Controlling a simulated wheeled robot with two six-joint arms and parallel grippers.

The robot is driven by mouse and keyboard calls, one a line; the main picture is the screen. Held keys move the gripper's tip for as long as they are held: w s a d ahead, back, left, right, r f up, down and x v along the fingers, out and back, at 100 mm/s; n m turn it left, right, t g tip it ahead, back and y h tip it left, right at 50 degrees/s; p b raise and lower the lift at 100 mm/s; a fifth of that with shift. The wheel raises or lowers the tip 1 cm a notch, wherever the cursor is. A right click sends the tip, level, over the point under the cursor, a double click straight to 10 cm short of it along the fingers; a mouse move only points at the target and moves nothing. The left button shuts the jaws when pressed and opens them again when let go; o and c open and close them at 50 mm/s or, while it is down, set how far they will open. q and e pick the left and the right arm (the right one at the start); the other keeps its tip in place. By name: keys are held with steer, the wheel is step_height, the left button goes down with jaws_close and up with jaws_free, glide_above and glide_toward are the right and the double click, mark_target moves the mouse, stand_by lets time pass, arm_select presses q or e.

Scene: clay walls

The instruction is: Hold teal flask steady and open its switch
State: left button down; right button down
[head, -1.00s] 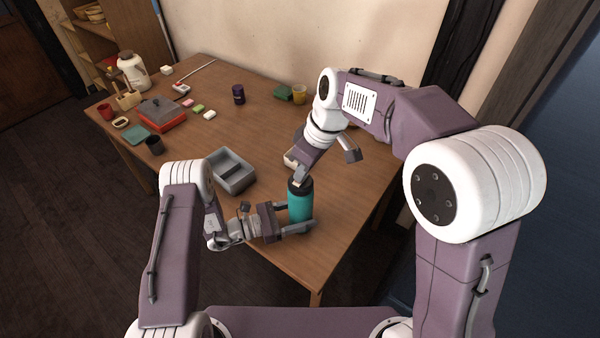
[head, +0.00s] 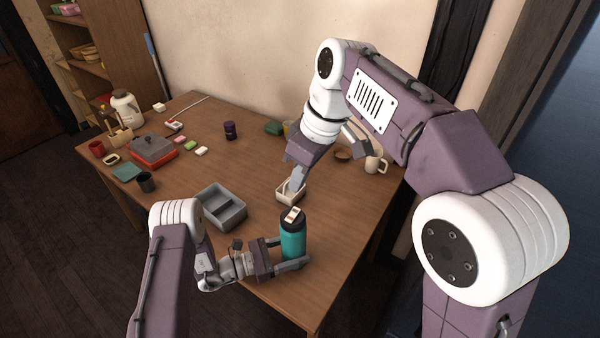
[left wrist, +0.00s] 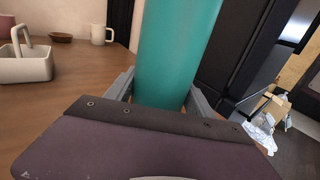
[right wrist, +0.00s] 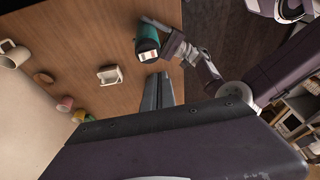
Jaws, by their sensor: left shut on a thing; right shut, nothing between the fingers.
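The teal flask (head: 292,243) stands upright near the front edge of the table; its teal body fills the middle of the left wrist view (left wrist: 175,55). My left gripper (head: 284,254) is shut on the flask's body, one finger on each side. On the flask's dark top is a white switch (head: 293,215) with a small orange-brown mark. It also shows in the right wrist view (right wrist: 151,53); which way it is set I cannot tell. My right gripper (head: 298,180) is shut and empty, above and behind the flask top, apart from it. Its closed fingers show in the right wrist view (right wrist: 157,92).
A white handled caddy (head: 285,197) stands just behind the flask, below my right gripper. A grey divided tray (head: 222,208) lies to the left. A cream mug (head: 376,165) and brown bowl (head: 343,154) are at the right. A red-based box (head: 152,150) and small items crowd the far left.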

steer(key=shift+s+d+r, duration=0.1)
steer(key=shift+s+r, duration=0.1)
steer(key=shift+r, duration=0.35)
steer(key=shift+s+d+r, duration=0.1)
steer(key=shift+s+r, duration=0.1)
steer(key=shift+r, duration=0.35)
arm_select(q)
steer(key=shift+c, duration=1.4)
jaws_free()
